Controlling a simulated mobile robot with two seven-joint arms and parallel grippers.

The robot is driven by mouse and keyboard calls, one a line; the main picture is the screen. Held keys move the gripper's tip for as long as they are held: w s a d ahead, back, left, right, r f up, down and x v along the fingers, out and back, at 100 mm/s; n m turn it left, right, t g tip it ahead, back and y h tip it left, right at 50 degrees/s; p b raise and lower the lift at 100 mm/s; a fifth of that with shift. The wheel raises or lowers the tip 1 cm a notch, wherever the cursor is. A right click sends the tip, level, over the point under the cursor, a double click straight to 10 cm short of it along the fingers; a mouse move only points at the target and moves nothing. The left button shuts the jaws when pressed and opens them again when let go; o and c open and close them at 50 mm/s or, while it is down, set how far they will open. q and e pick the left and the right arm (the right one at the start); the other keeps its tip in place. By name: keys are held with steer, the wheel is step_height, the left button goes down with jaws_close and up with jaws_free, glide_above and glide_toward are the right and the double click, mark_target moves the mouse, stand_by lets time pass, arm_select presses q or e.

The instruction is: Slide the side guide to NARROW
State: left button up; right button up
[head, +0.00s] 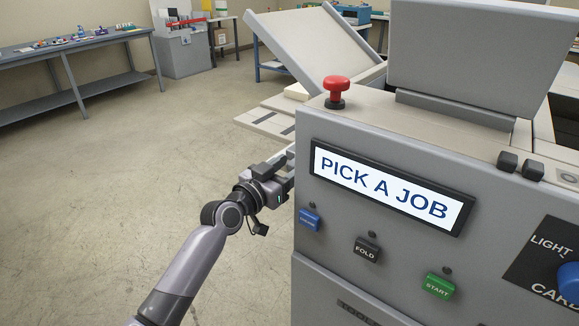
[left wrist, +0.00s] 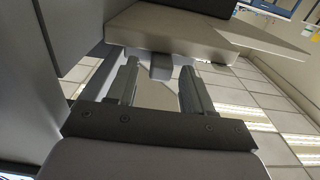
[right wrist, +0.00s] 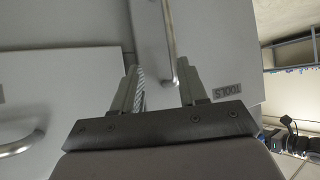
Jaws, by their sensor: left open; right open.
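My left gripper (head: 288,172) is at the left side of the grey machine (head: 390,265), low beside its front corner. In the left wrist view the open left gripper (left wrist: 160,82) has a small grey block (left wrist: 161,66) just beyond and between its fingertips, under a beige tray (left wrist: 175,35). I cannot tell whether this block is the side guide or whether the fingers touch it. No NARROW mark is readable. My right gripper (right wrist: 158,80) shows only in the right wrist view, open, in front of grey panels and a metal bar handle (right wrist: 171,45).
The machine has a lit "PICK A JOB" screen (head: 387,188), a red knob (head: 336,90), FOLD (head: 367,250) and START (head: 438,286) buttons. Flat trays (head: 268,122) stick out at its left. A "TOOLS" label (right wrist: 228,91) is near the right gripper. The floor at left is clear.

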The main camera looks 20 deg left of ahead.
arm_select(q)
steer(key=shift+w+d, duration=0.1)
steer(key=shift+w, duration=0.15)
jaws_close()
steer(key=shift+f+b+x, duration=0.2)
steer(key=shift+b+x, duration=0.9)
steer(key=shift+x, duration=0.6)
steer(key=shift+w+d+r, duration=0.1)
steer(key=shift+w+r, duration=0.1)
steer(key=shift+w, duration=0.2)
steer(key=shift+r, duration=0.1)
